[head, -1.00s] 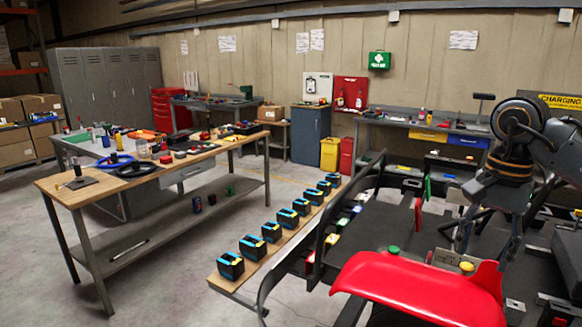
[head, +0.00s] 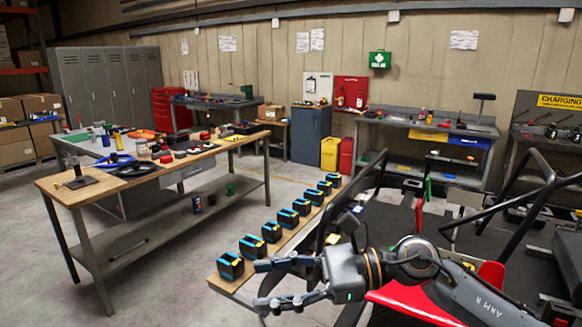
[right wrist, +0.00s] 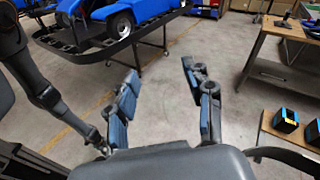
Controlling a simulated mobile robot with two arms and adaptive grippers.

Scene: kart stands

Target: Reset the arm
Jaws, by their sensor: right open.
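My left gripper does not show in either view.
Several black-and-blue boxes (head: 231,266) stand in a row on the narrow bench beside the right gripper. A wooden workbench (head: 60,190) with tools stands at left. A blue kart (right wrist: 115,22) on a dark stand shows in the right wrist view. Floor between benches is clear.

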